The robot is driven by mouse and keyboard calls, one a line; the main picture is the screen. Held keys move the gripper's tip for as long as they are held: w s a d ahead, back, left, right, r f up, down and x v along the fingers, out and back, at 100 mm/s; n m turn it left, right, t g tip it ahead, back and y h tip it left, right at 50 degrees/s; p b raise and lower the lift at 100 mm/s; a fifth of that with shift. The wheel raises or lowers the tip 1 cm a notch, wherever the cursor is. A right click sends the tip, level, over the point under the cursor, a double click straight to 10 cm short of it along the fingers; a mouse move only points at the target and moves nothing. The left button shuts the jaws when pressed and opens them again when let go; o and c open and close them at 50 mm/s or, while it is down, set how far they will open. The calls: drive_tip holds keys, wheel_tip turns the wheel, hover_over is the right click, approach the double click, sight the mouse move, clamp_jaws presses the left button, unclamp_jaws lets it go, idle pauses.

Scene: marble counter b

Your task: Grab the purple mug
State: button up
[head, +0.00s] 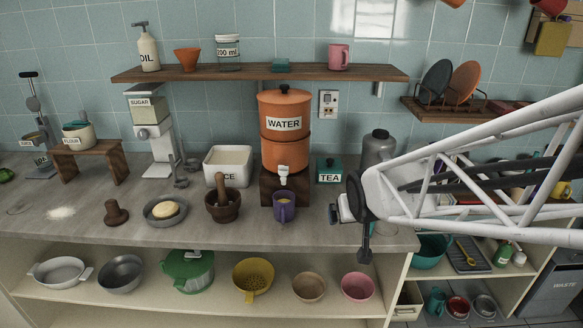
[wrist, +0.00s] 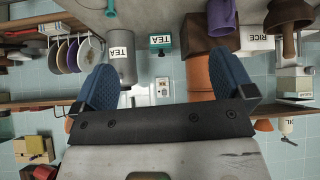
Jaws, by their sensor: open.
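The purple mug (head: 284,207) stands upright on the counter under the tap of the orange water dispenser (head: 284,105). In the wrist view, which is upside down, the purple mug (wrist: 221,14) shows at the top edge, beyond the right-hand finger. My gripper (head: 345,208) is to the right of the mug in the head view, apart from it, and partly hidden by my own arm. In the wrist view my gripper (wrist: 161,62) has its two blue fingers wide apart with nothing between them.
A wooden mortar with pestle (head: 222,203) stands close left of the mug. A green TEA box (head: 329,170) and a grey canister (head: 379,150) stand behind my gripper. A plate with a yellow item (head: 165,210) is further left. The counter's front edge is just before the mug.

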drive_tip(key=w+a+f+n+t+y, duration=0.1)
drive_tip(key=w+a+f, duration=0.15)
drive_tip(key=w, duration=0.25)
drive_tip(key=w+a+f+t+y, duration=0.1)
drive_tip(key=w+a+f+t, duration=0.1)
drive_tip(key=w+a, duration=0.25)
drive_tip(key=n+t+y, duration=0.2)
drive_tip(key=y, duration=0.1)
approach(281, 195)
drive_tip(key=s+r, duration=0.1)
drive_tip(key=s, duration=0.1)
drive_tip(key=shift+s+d+r, duration=0.1)
drive_tip(key=shift+s+d, duration=0.1)
drive_tip(key=shift+d, duration=0.3)
drive_tip(key=shift+x, duration=1.3)
drive_tip(key=shift+x, duration=2.65)
drive_tip(key=shift+s, duration=0.1)
drive_tip(key=shift+c, duration=0.5)
drive_tip(key=c, duration=1.2)
